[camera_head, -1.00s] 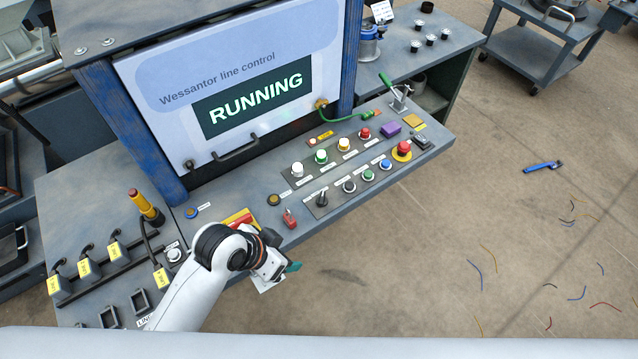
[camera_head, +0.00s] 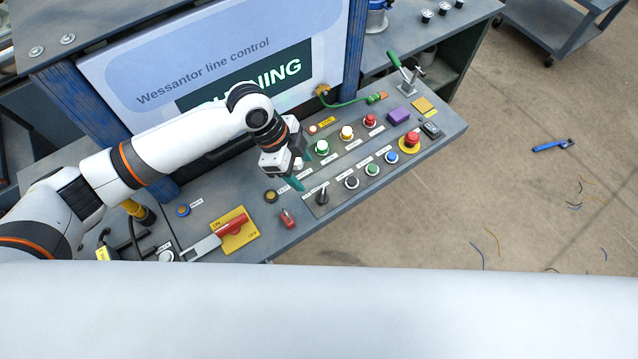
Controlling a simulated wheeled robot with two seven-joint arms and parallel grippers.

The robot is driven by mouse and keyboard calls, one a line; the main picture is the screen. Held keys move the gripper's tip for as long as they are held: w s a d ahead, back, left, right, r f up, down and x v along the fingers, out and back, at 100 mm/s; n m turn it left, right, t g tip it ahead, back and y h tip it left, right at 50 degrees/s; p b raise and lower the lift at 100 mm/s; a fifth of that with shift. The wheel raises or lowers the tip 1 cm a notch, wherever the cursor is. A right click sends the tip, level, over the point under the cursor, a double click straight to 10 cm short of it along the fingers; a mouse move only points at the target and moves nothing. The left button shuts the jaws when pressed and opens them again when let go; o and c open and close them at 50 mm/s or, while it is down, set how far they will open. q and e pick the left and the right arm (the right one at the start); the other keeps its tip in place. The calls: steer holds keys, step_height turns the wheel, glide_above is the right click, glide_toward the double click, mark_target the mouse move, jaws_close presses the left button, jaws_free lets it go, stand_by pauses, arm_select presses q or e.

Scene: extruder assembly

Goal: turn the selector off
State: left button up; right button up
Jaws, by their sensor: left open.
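The black selector knob (camera_head: 322,197) stands at the left end of the front row on the sloping control panel. Its small label is too small to read. My left gripper (camera_head: 303,169) is open and empty above the panel, up and left of the selector and apart from it. Its teal fingertips are spread near the white button at the left end of the back row, which they partly hide. The display (camera_head: 285,75) reads RUNNING, partly hidden by my left arm. My right gripper is not in view.
Several coloured buttons, such as the green one (camera_head: 321,148), sit close beside the selector. A red emergency button (camera_head: 411,140) is at the right.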

mark_target(322, 195)
arm_select(q)
steer(key=x, duration=0.9)
steer(key=shift+s+d+f, duration=0.1)
steer(key=shift+f, duration=0.05)
steer(key=shift+d+f, duration=0.25)
steer(key=shift+f, duration=0.35)
